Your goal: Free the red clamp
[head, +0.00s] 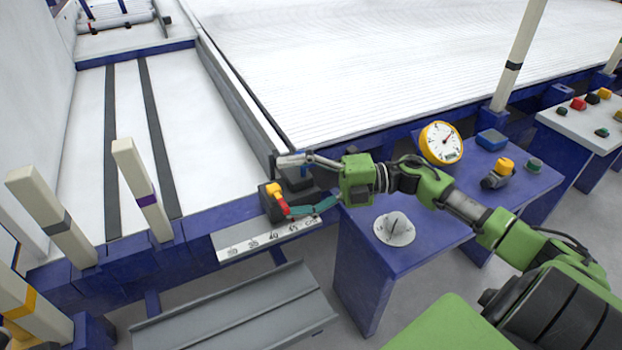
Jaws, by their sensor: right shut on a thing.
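The red clamp (279,198) is a red lever with a yellow block at its top end. It sits on a dark block on the blue frame, at the front right corner of the white bed. My right gripper (291,185) reaches it from the right. One finger lies above, along the dark block, and the other lies below, with its tip against the red lever's lower end. It is shut on the clamp, though the exact contact is small and partly hidden. My left gripper is out of view.
A ruler scale (265,238) runs along the frame just below the clamp. A blue table (365,260) with a round dial (394,229) and a yellow gauge (441,142) stands under my right arm. Cream posts (140,188) rise at left. A grey trough (235,310) lies in front.

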